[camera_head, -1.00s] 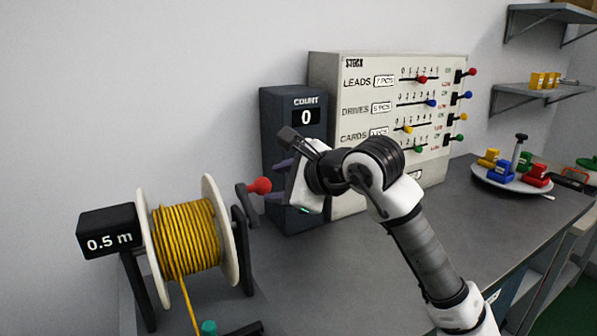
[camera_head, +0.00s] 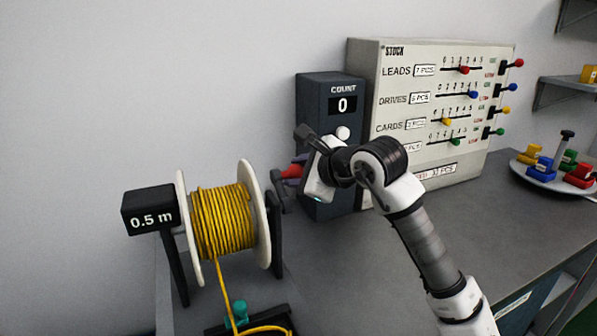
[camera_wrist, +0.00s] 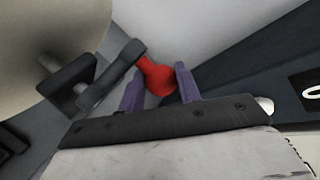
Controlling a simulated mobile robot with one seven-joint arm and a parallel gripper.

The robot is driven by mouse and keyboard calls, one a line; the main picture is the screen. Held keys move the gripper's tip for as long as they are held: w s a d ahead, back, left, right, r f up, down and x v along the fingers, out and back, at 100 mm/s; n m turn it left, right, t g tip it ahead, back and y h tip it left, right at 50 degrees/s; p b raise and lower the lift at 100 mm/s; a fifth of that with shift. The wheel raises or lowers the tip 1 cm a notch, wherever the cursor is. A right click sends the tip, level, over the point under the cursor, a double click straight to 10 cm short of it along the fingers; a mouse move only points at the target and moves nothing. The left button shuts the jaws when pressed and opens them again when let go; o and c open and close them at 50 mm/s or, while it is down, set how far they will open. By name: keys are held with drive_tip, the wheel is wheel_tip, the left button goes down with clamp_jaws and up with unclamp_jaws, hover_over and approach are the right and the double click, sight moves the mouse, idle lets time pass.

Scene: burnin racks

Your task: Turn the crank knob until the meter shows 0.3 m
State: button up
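The cable reel (camera_head: 222,222) with yellow cable stands on the bench at left in the head view. Its black meter (camera_head: 151,211) reads 0.5 m. The red crank knob (camera_head: 291,171) sits on the dark crank arm at the reel's right side, partly hidden by my gripper (camera_head: 290,169). In the wrist view the red knob (camera_wrist: 158,78) lies between the two purple fingers of my gripper (camera_wrist: 159,88), with the dark crank arm (camera_wrist: 110,77) leading left to the reel. The fingers are apart at either side of the knob; a small gap seems to show on the left.
A dark counter box (camera_head: 322,95) reading 0 stands close behind my gripper. The stock panel (camera_head: 400,85) with coloured sliders is right of it. A plate (camera_head: 530,177) with coloured parts lies at far right. A teal clamp (camera_head: 237,313) is in front of the reel.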

sight(290, 170)
drive_tip(key=shift+s+d+r, duration=0.2)
drive_tip(key=shift+s+r, duration=0.25)
drive_tip(key=shift+r, duration=0.05)
drive_tip(key=shift+s+d+r, duration=0.2)
drive_tip(key=shift+s+r, duration=0.25)
drive_tip(key=shift+r, duration=0.05)
drive_tip(key=shift+s+d+r, duration=0.25)
drive_tip(key=shift+s, duration=0.35)
drive_tip(key=shift+s+d+r, duration=0.2)
drive_tip(key=shift+s, duration=0.35)
drive_tip(key=shift+s, duration=0.1)
drive_tip(key=shift+s+d+b, duration=0.25)
drive_tip(key=shift+s+b, duration=0.15)
drive_tip(key=shift+s, duration=0.2)
drive_tip(key=shift+s+d+b, duration=0.25)
drive_tip(key=shift+s+b, duration=0.1)
drive_tip(key=shift+s, duration=0.2)
